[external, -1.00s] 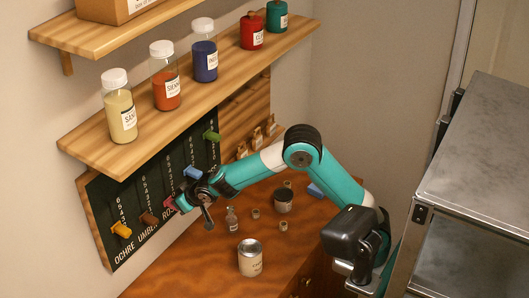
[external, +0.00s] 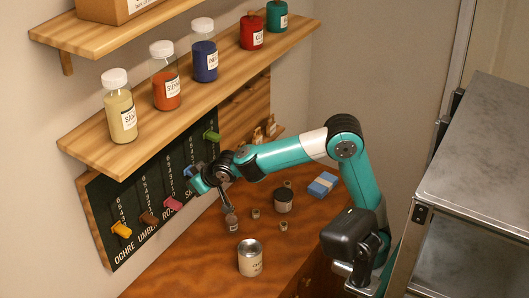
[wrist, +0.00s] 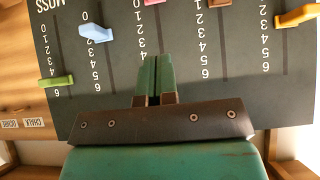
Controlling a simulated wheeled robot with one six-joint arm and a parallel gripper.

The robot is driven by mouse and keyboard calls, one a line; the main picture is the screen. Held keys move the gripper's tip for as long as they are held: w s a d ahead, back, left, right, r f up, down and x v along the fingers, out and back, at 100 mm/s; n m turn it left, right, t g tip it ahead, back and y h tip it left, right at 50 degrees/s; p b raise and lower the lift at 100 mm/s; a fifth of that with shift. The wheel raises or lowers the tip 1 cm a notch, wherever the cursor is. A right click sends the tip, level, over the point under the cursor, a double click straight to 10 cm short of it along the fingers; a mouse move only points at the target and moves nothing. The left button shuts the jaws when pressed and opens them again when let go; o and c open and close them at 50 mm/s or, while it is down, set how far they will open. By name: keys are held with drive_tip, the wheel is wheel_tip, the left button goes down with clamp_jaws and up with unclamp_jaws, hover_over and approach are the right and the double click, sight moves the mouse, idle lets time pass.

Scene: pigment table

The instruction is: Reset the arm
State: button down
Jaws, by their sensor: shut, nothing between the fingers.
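My gripper (external: 196,187) is shut and empty, in front of the dark slider board (external: 125,200) on the wall. In the wrist view its two green fingers (wrist: 156,75) lie together, pointing at the board. The pink slider (external: 172,204) is low on its track, left of the gripper, with a gap between them. It also shows at the top edge of the wrist view (wrist: 154,2). The blue slider (wrist: 96,32) is partly hidden behind the gripper in the external view. The green slider (external: 211,135) sits higher to the right; orange (external: 121,230) and brown (external: 149,217) sliders sit low at left.
A wooden shelf (external: 95,145) with several jars overhangs the board. A metal cart (external: 480,150) stands at right.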

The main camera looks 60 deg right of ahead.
drive_tip(key=s+d+f+n+g+y, duration=0.1)
drive_tip(key=s+f+n+g, duration=0.1)
drive_tip(key=s, duration=0.8)
drive_tip(key=s+d+f+n+g+y, duration=0.1)
drive_tip(key=s+f+n+g, duration=0.1)
drive_tip(key=s, duration=0.8)
drive_tip(key=s+d+f+n+g+y, duration=0.2)
drive_tip(key=s+g, duration=0.3)
drive_tip(key=s, duration=0.6)
drive_tip(key=shift+f+n, duration=0.5)
drive_tip(key=shift+f, duration=0.2)
drive_tip(key=shift+a, duration=0.1)
